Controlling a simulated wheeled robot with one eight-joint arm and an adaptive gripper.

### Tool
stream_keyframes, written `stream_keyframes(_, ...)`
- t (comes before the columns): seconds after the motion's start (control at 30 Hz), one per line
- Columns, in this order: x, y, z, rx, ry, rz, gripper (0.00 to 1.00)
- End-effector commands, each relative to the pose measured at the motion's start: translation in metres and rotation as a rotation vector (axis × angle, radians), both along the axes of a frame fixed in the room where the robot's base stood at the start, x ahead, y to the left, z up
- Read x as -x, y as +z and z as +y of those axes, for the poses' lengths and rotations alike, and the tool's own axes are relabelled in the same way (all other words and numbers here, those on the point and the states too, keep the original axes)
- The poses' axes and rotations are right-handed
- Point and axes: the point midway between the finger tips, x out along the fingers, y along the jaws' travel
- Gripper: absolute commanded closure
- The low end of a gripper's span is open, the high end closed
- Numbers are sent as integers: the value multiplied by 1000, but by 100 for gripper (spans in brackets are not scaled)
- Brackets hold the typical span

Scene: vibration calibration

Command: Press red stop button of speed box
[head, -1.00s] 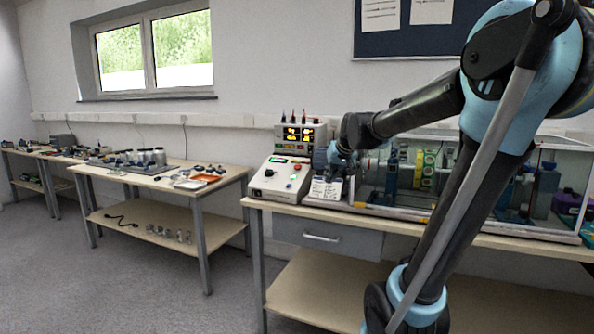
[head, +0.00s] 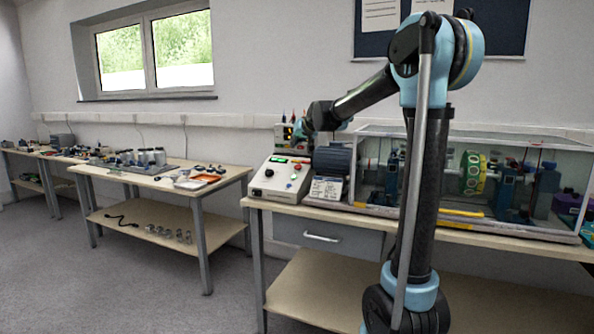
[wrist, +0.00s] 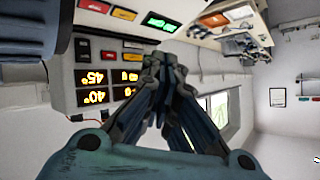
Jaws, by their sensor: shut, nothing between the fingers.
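The speed box (head: 268,190) is a pale box with a sloped panel at the left end of the right bench. Its panel has a green display, a black knob and a red stop button (head: 298,167) on the right. My gripper (wrist: 160,60) is shut and empty, fingers together. In the head view it is partly hidden by my wrist, in front of the display unit, above and behind the speed box, apart from the button.
A display unit with glowing orange digits (wrist: 95,87) stands behind the speed box. The side table (head: 150,180) at left holds trays and small parts.

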Motion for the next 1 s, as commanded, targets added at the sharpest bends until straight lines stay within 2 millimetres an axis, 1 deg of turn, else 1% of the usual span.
stream_keyframes(0.13,-1,-2,-1,1,-1,0,100)
stream_keyframes(0.27,-4,-9,-2,1,-1,0,100)
stream_keyframes(0.8,-29,-64,-11,1,-1,0,100)
stream_keyframes(1.0,-34,-76,-13,0,-1,0,100)
